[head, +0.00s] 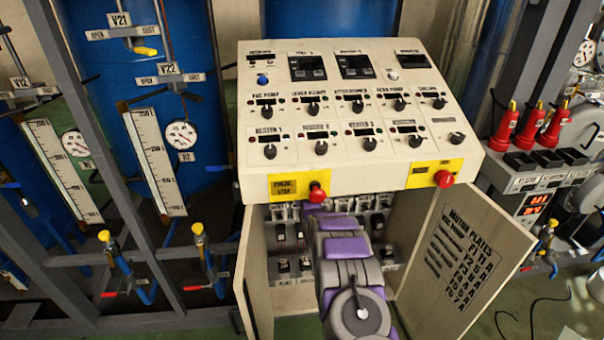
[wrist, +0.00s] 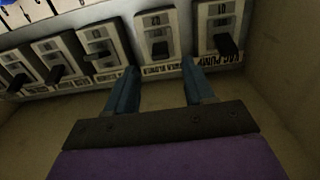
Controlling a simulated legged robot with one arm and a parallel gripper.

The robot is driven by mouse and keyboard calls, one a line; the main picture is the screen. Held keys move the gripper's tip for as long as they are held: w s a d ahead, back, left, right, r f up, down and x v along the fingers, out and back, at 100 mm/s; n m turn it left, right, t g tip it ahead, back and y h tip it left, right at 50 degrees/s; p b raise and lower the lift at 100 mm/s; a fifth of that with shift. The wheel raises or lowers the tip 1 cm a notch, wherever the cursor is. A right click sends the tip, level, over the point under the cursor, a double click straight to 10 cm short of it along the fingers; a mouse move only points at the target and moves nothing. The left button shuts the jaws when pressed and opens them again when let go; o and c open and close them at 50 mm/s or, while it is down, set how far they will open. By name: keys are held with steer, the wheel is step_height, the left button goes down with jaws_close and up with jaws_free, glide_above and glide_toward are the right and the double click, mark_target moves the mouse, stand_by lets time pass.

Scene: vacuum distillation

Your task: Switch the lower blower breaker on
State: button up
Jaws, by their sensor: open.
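In the wrist view, a row of breakers with black levers runs across the top. The breaker (wrist: 157,28) in front of my gripper (wrist: 159,68) has a label below it that seems to end in "BLOWER"; the first word is hard to read. Its black lever (wrist: 160,48) sits between and just beyond my two blue fingertips. My gripper is open, with one finger on each side of that breaker, and no contact shows. In the head view, my arm reaches into the cabinet under the console, and my gripper is hidden there.
The vac pump breaker (wrist: 220,30) is close on the right, and another breaker (wrist: 103,52) is close on the left. In the head view, the open cabinet door (head: 462,250) stands right of my arm. The sloped console (head: 345,130) overhangs the cabinet.

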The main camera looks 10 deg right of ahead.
steer(key=shift+w+f+b, duration=0.1)
steer(key=shift+w+b, duration=1.1)
steer(key=shift+w, duration=2.5)
